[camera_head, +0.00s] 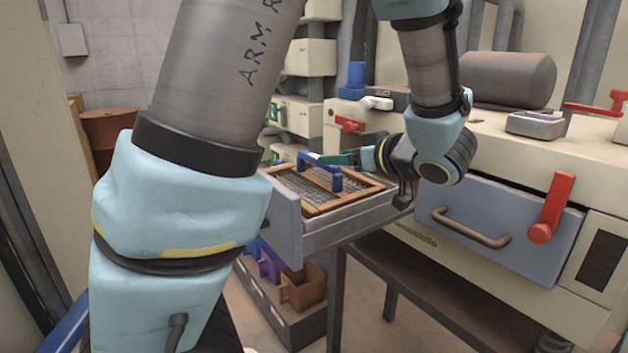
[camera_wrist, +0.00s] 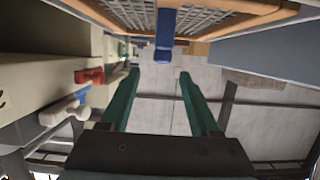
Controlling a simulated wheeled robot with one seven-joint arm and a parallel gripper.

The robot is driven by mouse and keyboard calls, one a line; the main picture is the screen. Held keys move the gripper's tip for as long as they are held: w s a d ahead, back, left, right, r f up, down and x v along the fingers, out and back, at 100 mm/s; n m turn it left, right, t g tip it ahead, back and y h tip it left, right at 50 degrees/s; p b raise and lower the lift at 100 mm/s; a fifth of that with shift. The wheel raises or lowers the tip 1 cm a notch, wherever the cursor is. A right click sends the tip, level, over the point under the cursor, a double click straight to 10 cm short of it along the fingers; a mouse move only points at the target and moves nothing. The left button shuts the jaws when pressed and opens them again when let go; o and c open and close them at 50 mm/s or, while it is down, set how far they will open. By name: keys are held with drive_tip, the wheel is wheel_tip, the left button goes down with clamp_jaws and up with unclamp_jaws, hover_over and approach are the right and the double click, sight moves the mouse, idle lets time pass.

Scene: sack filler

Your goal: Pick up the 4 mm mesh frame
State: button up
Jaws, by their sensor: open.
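A wooden mesh frame (camera_head: 362,194) with a blue arched handle (camera_head: 334,180) lies in an open grey drawer (camera_head: 345,225). I cannot read a mesh size on it. In the wrist view the frame's mesh and orange-brown wooden edge (camera_wrist: 240,8) cross the top, with the blue handle (camera_wrist: 165,48) near the middle. My gripper (camera_head: 322,158) has green fingers and is at the handle's height, close beside it. In the wrist view my gripper (camera_wrist: 159,72) is open and empty, with the blue handle just beyond the fingertips, roughly centred between them.
A closed grey drawer with a brown handle (camera_head: 470,228) and a red lever (camera_head: 552,207) are at the right. Purple (camera_head: 270,262) and brown (camera_head: 303,287) bins stand below the open drawer. A red lever (camera_head: 350,124) is behind it.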

sight(306, 160)
drive_tip(key=p+x, duration=0.2)
drive_tip(key=x, duration=0.6)
drive_tip(key=shift+f, duration=0.1)
clamp_jaws()
idle(0.4)
idle(0.9)
